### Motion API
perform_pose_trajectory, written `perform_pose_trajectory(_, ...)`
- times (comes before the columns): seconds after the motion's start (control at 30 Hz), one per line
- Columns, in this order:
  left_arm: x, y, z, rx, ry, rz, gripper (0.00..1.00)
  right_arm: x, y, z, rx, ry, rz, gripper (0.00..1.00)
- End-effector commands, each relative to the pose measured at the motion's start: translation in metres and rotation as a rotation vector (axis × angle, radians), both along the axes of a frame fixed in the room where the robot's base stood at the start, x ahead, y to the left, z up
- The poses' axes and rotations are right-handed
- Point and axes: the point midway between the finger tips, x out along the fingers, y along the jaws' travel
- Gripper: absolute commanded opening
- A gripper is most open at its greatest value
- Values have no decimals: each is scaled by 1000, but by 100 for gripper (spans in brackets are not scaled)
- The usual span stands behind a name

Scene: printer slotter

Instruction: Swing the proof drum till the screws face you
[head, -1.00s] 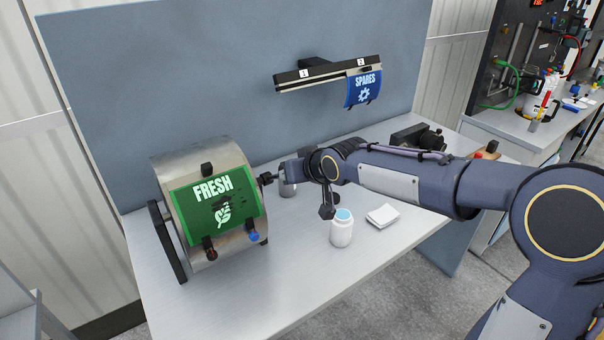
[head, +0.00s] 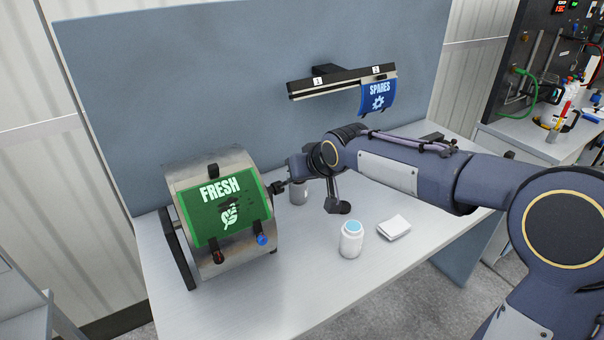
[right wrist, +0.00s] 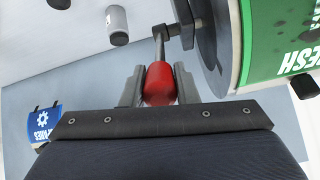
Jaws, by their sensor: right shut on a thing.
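The proof drum (head: 241,163) is a metal cylinder on the left of the table in the head view. A green FRESH sheet (head: 245,193) wraps its front. A red-and-black knob (head: 218,257) and a blue one (head: 262,239) sit at the sheet's lower edge, and a dark one (head: 213,170) at its top. I cannot clearly make out screws. My right gripper (head: 283,186) is at the crank on the drum's right side. In the right wrist view it is shut on the crank's red handle (right wrist: 159,84). My left gripper is not in view.
A white bottle with a blue lid (head: 351,240), a white pad (head: 394,228) and a grey canister (head: 299,191) stand right of the drum. A rail (head: 335,82) with a blue SPARES sheet (head: 379,95) is on the back panel. The table front is clear.

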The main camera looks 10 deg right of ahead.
Motion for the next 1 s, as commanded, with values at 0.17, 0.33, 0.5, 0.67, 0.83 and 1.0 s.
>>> perform_pose_trajectory(0.17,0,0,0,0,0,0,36,1,0,2,3,-7,-1,42)
perform_pose_trajectory(0.33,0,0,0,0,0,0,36,1,0,1,2,-5,0,49)
perform_pose_trajectory(0.5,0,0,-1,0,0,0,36,0,0,2,2,-5,0,49)
perform_pose_trajectory(0.67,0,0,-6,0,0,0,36,-11,-4,13,2,-8,0,49)
perform_pose_trajectory(0.83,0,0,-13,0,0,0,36,-31,-11,35,3,-10,0,49)
perform_pose_trajectory(1.0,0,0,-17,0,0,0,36,-46,-17,51,2,-8,0,49)
